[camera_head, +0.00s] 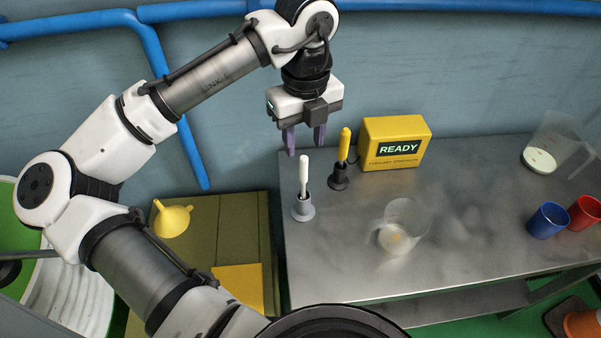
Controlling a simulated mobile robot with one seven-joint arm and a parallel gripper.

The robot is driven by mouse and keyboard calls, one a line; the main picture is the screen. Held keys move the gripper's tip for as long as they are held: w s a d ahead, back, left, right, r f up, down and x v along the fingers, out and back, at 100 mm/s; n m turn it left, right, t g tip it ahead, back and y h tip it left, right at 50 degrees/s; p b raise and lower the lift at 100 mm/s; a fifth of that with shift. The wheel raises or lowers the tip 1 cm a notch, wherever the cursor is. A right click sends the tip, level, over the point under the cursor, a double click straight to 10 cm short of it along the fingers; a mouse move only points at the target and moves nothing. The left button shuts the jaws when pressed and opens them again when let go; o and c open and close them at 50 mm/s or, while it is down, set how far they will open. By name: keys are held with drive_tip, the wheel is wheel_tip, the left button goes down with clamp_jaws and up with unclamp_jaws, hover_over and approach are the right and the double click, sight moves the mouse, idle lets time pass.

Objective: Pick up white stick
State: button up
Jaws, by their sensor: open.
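The white stick (303,170) stands upright in a small grey holder (303,211) near the left edge of the metal cart top. My gripper (305,150) points down with its two purple fingers apart and empty. In the picture its fingertips are just above the top of the white stick. I cannot tell the exact gap in depth.
A yellow stick (345,145) stands in a black holder (339,179) close to the right. Behind is a yellow READY box (394,143). A clear jug (400,228), blue cup (548,221) and red cup (584,212) stand on the metal cart (470,200). The front left is clear.

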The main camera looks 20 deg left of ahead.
sight(304, 159)
wheel_tip(304, 159, down, 5)
drive_tip(key=shift+f, duration=0.15)
drive_tip(key=shift+w+a+f+p, duration=0.15)
drive_tip(key=shift+f+p, duration=0.85)
drive_tip(key=shift+f, duration=1.7)
clamp_jaws()
